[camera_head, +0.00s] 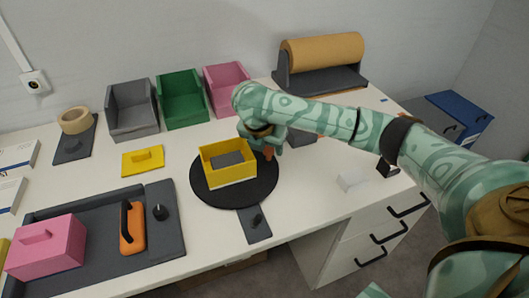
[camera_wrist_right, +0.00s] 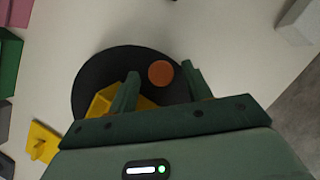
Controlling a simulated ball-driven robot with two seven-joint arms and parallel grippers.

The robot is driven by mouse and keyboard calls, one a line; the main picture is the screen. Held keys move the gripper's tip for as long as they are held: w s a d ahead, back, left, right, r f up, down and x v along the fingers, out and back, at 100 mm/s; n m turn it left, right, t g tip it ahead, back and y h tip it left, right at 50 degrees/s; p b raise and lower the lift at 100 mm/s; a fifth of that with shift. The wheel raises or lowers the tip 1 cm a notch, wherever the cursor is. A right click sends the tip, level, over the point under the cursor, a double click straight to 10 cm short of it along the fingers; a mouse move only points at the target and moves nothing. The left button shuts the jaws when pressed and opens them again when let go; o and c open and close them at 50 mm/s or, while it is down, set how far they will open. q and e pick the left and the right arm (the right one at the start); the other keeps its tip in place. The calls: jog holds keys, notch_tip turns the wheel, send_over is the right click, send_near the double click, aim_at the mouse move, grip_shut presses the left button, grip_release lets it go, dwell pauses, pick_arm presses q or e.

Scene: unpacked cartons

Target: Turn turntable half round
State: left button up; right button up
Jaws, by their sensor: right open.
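The turntable is a round black disc (camera_head: 212,198) on the white desk, with a yellow open box (camera_head: 228,174) standing on it. An orange round knob (camera_head: 269,153) rises near the disc's far right edge. My right gripper (camera_head: 263,143) is over that edge, at the knob. In the right wrist view the knob (camera_wrist_right: 161,73) appears between the two open fingers of my gripper (camera_wrist_right: 163,82), apart from both; its height relative to the fingertips is hard to tell. The yellow box (camera_wrist_right: 104,100) is partly hidden behind a finger there. My left gripper is not in view.
A grey plate with a black peg (camera_head: 256,222) adjoins the disc's front. Grey (camera_head: 131,112), green (camera_head: 183,99) and pink (camera_head: 226,88) bins stand behind. A yellow lid (camera_head: 143,161) lies left. A grey tray (camera_head: 100,203) holds a pink box (camera_head: 46,250) and orange-handled tool (camera_head: 132,228).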

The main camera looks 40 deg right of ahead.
jog(key=shift+d+f, duration=0.15)
jog(key=shift+f, duration=0.15)
grip_shut()
jog(key=shift+w, duration=0.1)
